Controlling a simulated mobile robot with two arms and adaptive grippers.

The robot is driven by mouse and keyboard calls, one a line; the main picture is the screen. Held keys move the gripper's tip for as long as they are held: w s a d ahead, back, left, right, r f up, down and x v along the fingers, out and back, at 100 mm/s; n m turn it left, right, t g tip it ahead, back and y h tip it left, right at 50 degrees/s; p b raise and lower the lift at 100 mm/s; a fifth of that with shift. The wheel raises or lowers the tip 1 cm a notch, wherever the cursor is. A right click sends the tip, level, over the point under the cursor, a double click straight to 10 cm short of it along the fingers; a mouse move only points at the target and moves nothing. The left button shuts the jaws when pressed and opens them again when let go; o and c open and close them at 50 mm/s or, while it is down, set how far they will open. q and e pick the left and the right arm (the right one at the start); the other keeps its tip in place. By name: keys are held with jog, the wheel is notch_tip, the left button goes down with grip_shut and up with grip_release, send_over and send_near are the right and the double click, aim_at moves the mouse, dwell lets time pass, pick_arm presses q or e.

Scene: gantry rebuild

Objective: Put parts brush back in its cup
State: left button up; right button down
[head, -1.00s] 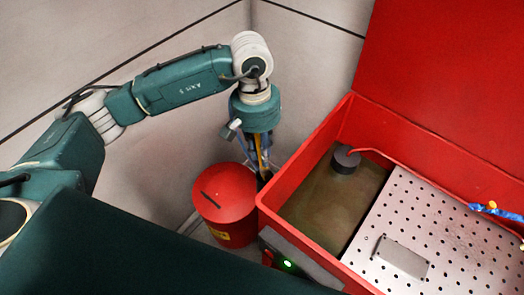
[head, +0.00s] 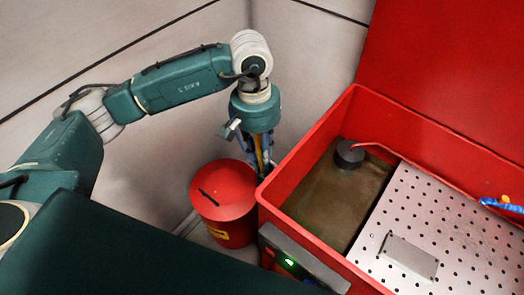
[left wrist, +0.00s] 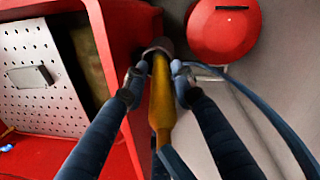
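The parts brush has an amber handle (left wrist: 161,95), upright between the fingertips of my left gripper (left wrist: 159,82) in the left wrist view. The fingertips sit against both sides of the handle. In the head view, the left gripper (head: 262,158) points down beside the red washer's left corner, and a strip of the amber handle shows between its fingers. A dark, round rim (left wrist: 157,46) surrounds the brush's far end and looks like the cup, beside the washer wall. How deep the brush sits is hidden. My right gripper is not in view.
The red parts washer (head: 318,122) has an open lid, a basin of murky liquid and a perforated metal shelf (head: 440,215). A red waste can (head: 222,188) stands close left of it. A blue hose (left wrist: 260,105) curves near the gripper. Walls are close behind.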

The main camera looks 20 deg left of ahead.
pick_arm(q)
jog(key=shift+o, duration=0.7)
notch_tip(320, 180, up, 10)
dwell(0.5)
